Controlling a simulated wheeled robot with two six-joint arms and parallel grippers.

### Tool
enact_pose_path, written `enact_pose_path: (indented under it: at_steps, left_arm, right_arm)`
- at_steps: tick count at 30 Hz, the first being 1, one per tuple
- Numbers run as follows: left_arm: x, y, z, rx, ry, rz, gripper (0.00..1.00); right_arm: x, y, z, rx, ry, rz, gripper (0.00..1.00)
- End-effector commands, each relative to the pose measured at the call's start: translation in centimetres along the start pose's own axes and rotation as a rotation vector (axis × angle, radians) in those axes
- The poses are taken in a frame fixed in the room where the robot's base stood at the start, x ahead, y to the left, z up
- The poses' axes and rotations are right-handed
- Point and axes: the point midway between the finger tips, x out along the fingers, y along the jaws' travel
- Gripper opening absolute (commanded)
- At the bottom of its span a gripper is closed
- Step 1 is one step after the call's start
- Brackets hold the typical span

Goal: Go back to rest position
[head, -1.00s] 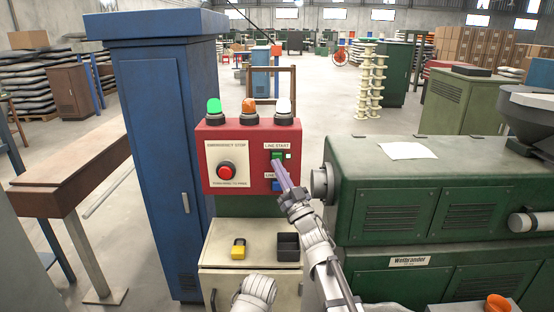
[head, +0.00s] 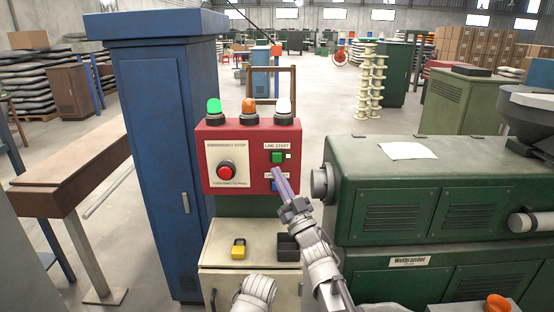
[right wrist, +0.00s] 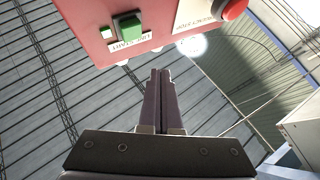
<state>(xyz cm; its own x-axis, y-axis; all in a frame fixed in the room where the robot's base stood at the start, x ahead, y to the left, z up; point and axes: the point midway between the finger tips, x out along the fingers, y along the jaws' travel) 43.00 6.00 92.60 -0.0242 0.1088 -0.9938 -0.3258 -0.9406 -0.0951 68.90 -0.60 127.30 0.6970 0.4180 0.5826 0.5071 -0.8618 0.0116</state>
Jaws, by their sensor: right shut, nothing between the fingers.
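My right gripper (head: 279,176) is shut and empty in front of the lower right of the red control box (head: 250,163). Its fingers (right wrist: 163,92) point up toward the box in the right wrist view, apart from the green start button. The green button (head: 277,156) shows above the fingertips in the head view and also in the right wrist view (right wrist: 127,27). A blue button (head: 275,186) is partly covered by the fingers. The red emergency stop button (head: 226,172) is on the left of the box. My left arm shows at the bottom, its gripper out of the picture.
A yellow padlock (head: 238,251) and a dark tray (head: 288,248) lie on the cream shelf (head: 222,235) below the box. A tall blue cabinet (head: 155,170) stands left. A green machine (head: 430,185) stands close to the right of my right arm.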

Motion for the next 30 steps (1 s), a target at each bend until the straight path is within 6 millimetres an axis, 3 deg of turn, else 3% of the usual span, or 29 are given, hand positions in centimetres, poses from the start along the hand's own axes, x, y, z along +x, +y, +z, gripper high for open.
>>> enact_pose_path:
  at_steps: [14,19,23,27,30]
  left_arm:
    - [0.0,0.0,0.0,0.0,0.0,0.0,0.89]
    - [0.0,0.0,0.0,0.0,0.0,0.0,0.89]
    - [0.0,0.0,0.0,0.0,0.0,0.0,0.89]
    - [0.0,0.0,0.0,0.0,0.0,0.0,0.89]
    - [0.0,0.0,0.0,0.0,0.0,0.0,0.89]
  right_arm:
    - [0.0,0.2,0.2,-0.002,-0.008,0.008,0.0]
    - [-1.2,3.5,2.7,-0.025,-0.15,0.139,0.0]
    - [-4.4,7.8,6.6,-0.047,-0.382,0.318,0.0]
    - [-9.9,11.2,10.8,-0.049,-0.669,0.482,0.0]
    - [-14.7,12.4,13.3,-0.034,-0.885,0.572,0.0]
